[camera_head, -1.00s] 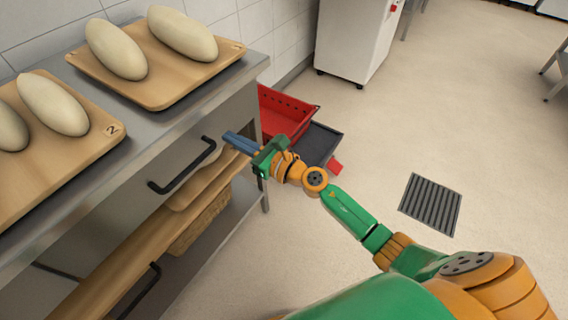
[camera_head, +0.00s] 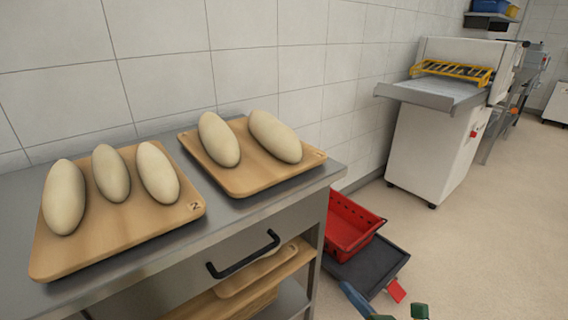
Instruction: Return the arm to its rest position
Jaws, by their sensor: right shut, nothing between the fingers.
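My right gripper (camera_head: 357,301) shows only at the bottom edge of the head view, right of the counter. Its blue fingers are together with nothing between them, and a bit of the green wrist shows beside them. The rest of the right arm is below the picture. My left gripper is not in view. The gripper is apart from the counter's black drawer handle (camera_head: 243,254) and in front of the dark tray on the floor (camera_head: 368,266).
The steel counter (camera_head: 240,213) holds two wooden boards (camera_head: 110,241) (camera_head: 243,181) with dough loaves. A white machine (camera_head: 437,140) stands at the back right. The floor at right is clear.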

